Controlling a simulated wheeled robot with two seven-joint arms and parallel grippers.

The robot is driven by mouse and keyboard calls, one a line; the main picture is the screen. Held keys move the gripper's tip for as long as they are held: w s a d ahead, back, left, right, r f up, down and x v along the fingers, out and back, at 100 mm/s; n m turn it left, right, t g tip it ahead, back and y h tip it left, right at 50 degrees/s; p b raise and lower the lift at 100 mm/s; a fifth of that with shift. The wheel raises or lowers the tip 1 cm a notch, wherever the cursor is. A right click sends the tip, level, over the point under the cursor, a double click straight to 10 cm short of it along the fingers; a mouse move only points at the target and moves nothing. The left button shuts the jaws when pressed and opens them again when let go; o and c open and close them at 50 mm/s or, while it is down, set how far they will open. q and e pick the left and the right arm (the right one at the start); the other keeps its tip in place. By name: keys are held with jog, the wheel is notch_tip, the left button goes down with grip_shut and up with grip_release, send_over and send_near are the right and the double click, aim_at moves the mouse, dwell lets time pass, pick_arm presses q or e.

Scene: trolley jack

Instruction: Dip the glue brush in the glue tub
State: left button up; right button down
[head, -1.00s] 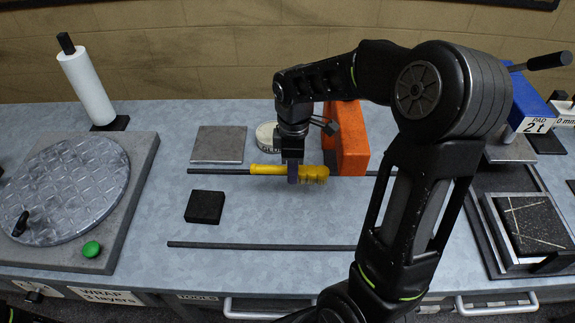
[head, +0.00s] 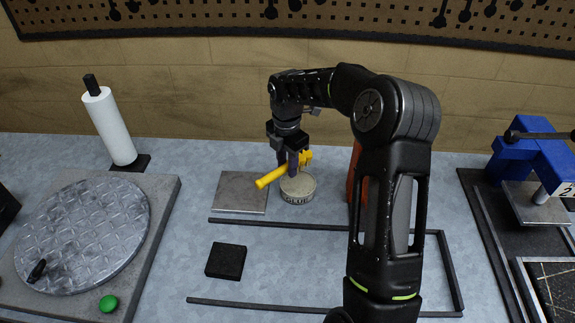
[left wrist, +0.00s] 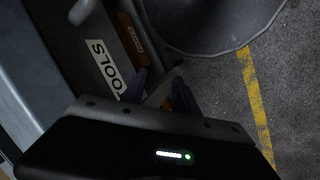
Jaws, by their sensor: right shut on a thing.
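My right gripper (head: 289,170) is shut on the yellow glue brush (head: 272,177). In the head view the brush slants from lower left to upper right, its right end partly behind the gripper. The glue tub (head: 298,198), a round pale tin labelled GLUE, stands on the bench directly below or just in front of the brush. I cannot tell whether the bristles touch the tub. My left gripper (left wrist: 160,93) shows only in the left wrist view, its fingers apart and empty, beside the bench front above the floor.
A grey square plate (head: 241,192) lies left of the tub. An orange block (head: 356,172) stands to the right, mostly behind my right arm. A black pad (head: 226,261) lies nearer the front. A blue press (head: 535,160) is at right, a round turntable (head: 85,235) at left.

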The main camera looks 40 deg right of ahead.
jog(key=shift+f+b, duration=2.15)
jog(key=shift+f, duration=0.85)
jog(key=shift+f+b, duration=0.35)
jog(key=shift+f, duration=0.1)
jog(key=shift+s+f, duration=0.1)
dwell(0.4)
jog(key=shift+r+p, duration=2.7)
jog(key=shift+r, duration=0.9)
